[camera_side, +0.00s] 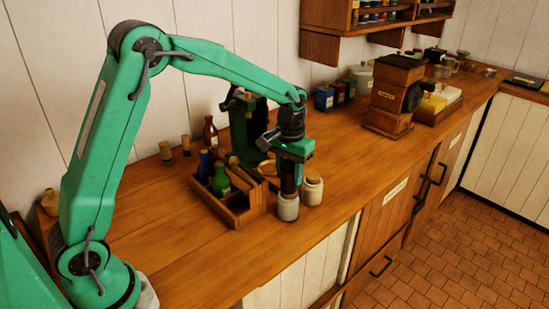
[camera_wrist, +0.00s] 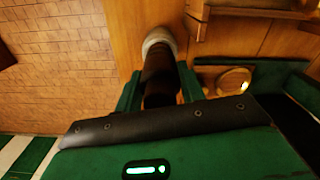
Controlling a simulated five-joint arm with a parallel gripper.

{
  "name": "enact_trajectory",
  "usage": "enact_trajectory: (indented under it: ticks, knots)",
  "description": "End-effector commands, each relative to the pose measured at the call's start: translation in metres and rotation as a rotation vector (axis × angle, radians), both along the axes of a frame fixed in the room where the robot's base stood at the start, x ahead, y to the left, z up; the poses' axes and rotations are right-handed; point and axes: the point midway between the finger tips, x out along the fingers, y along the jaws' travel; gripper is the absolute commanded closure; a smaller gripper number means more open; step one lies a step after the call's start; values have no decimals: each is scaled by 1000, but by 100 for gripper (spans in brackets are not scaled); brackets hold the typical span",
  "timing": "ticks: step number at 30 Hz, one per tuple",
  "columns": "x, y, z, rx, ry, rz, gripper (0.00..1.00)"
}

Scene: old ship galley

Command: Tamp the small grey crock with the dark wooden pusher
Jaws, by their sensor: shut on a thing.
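The small grey crock (camera_side: 288,209) stands upright near the counter's front edge in the side view. The dark wooden pusher (camera_side: 288,181) is upright above it, and its lower end is at the crock's mouth. My gripper (camera_side: 292,160) is shut on the pusher's upper part, directly over the crock. In the wrist view the pusher (camera_wrist: 160,72) runs from between my green fingers (camera_wrist: 160,95) to the pale rim of the crock (camera_wrist: 158,36). The pusher hides the crock's inside, so I cannot tell how deep its end sits.
A cream crock (camera_side: 313,190) stands close to the right of the grey one. A wooden crate (camera_side: 238,211) with green and blue bottles is close on the left. A dark green stand (camera_side: 240,135) is behind. A wooden grinder (camera_side: 391,95) stands farther right, with bare counter (camera_side: 345,165) before it.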

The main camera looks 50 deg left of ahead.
Motion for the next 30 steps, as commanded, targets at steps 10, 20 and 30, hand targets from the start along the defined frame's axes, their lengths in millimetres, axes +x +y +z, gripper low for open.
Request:
enact_trajectory:
  ticks: [10,20,30]
  knots:
    - [0,0,-5,0,2,0,88]
    - [-1,0,-8,0,3,0,88]
    - [-1,0,-11,0,4,0,88]
